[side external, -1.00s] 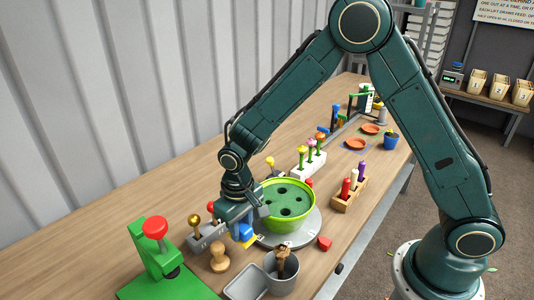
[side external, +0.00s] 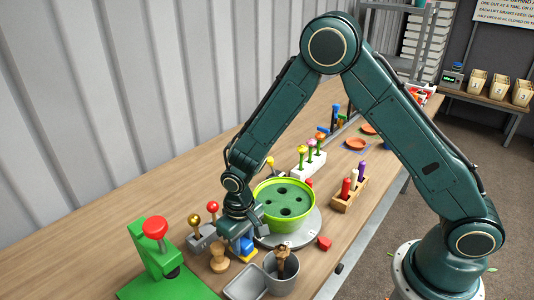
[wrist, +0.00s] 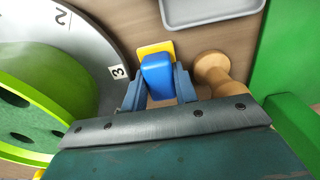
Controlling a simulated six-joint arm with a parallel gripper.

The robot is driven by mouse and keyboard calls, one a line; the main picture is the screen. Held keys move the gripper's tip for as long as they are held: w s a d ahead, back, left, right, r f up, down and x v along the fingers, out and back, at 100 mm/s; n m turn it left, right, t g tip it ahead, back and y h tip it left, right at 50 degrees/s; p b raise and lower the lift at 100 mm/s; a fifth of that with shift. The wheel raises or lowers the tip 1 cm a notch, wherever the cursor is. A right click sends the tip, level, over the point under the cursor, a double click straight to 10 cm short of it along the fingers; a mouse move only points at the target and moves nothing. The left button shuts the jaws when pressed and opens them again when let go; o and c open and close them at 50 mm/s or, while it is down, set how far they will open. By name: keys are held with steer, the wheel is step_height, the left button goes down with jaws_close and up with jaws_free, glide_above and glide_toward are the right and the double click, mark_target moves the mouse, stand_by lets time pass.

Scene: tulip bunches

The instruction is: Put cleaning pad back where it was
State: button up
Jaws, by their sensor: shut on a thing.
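The cleaning pad (side external: 246,250) is a blue block with a yellow base. It is beside the grey turntable and the wooden stamp-like knob (side external: 219,258). In the wrist view the pad (wrist: 157,76) sits between the two blue-grey fingers of my gripper (wrist: 159,88), yellow part away from the palm. My gripper (side external: 238,240) is shut on the pad's blue part from above. The pad is at or very near the table top; I cannot tell whether its base touches.
A green bowl (side external: 263,207) stands on the grey turntable (side external: 308,236). A grey tray (side external: 246,283) and grey cup (side external: 282,284) are in front. A green press (side external: 165,280) and levers with gold and red knobs (side external: 203,240) stand to the left. A red block (side external: 324,243) lies at right.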

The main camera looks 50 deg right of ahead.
mark_target(242, 241)
steer(key=shift+f, duration=0.1)
steer(key=o, duration=0.7)
steer(key=shift+r, duration=6.15)
